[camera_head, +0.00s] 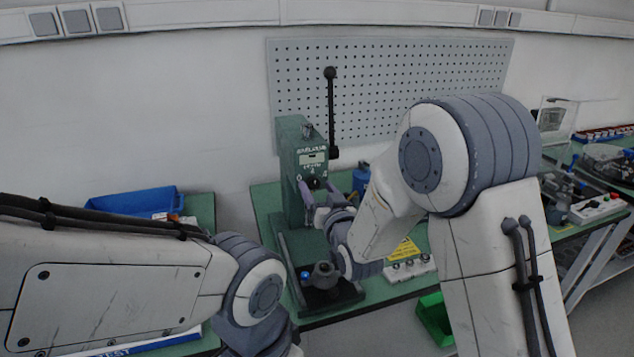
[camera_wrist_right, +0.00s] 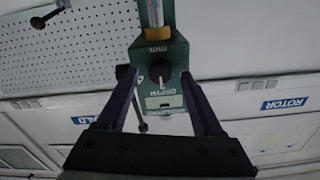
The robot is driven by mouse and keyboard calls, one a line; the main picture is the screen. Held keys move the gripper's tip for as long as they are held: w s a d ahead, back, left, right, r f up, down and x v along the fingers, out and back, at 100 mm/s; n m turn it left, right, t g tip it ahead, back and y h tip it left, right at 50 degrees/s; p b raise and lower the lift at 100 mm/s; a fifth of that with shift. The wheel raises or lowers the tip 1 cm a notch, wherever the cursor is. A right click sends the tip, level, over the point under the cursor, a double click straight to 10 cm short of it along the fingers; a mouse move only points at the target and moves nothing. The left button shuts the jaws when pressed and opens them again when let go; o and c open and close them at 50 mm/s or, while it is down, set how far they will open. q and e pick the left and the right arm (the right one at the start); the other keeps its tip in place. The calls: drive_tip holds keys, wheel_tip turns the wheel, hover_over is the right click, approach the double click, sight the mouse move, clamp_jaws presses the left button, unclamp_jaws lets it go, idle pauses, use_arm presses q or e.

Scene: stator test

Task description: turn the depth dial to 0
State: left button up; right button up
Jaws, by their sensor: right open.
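The green press (camera_head: 292,160) stands on the green bench, with a black-knobbed lever at its right side. The dark depth dial (camera_head: 314,183) is on its front, below a small display window. In the right wrist view, which is upside down, the dial (camera_wrist_right: 158,72) has a pale mark beside it, near the word DEPTH. My right gripper (camera_head: 321,197) is at the press front. In the wrist view, its open fingers (camera_wrist_right: 159,78) lie on either side of the dial, with gaps; contact is not visible. I cannot read the dial's setting. My left gripper is not in view.
A dark fixture (camera_head: 322,276) sits low on the press base. A yellow sign (camera_head: 405,249) and a white switch box (camera_head: 409,268) are to its right. A blue bin (camera_head: 135,201) stands at left, a green bin (camera_head: 434,318) below right. A pegboard (camera_head: 385,85) hangs behind.

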drive_tip(key=shift+w+a, duration=0.15)
drive_tip(key=shift+w, duration=0.3)
drive_tip(key=shift+c, duration=0.3)
clamp_jaws()
